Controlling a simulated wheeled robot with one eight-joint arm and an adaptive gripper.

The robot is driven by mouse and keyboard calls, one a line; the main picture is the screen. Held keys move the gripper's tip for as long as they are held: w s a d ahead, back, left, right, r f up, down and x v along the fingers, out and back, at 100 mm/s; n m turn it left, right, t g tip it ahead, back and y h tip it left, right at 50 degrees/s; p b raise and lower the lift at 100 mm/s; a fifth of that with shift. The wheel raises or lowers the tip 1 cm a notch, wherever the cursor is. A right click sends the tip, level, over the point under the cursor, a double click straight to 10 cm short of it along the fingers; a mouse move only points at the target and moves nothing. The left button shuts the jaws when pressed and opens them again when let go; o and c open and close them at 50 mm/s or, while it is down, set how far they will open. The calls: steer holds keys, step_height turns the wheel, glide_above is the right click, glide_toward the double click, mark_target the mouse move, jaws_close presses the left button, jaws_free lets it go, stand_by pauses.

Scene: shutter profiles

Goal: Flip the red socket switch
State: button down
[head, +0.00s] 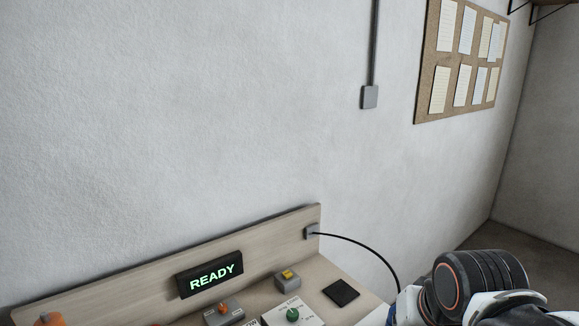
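I see no clearly red switch in the head view. A small grey box with an orange-red lever or button (223,309) sits at the bottom edge of the bench, partly cut off. A grey socket (312,231) is on the bench's back panel near its right end, with a black cable (360,243) running from it to the right and down. No switch shows clearly on this socket. My arm shows at the bottom right, but my gripper's fingers are not in view.
The bench back panel (120,276) carries a display (209,275) reading READY. A corkboard (421,75) hangs on the wall.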

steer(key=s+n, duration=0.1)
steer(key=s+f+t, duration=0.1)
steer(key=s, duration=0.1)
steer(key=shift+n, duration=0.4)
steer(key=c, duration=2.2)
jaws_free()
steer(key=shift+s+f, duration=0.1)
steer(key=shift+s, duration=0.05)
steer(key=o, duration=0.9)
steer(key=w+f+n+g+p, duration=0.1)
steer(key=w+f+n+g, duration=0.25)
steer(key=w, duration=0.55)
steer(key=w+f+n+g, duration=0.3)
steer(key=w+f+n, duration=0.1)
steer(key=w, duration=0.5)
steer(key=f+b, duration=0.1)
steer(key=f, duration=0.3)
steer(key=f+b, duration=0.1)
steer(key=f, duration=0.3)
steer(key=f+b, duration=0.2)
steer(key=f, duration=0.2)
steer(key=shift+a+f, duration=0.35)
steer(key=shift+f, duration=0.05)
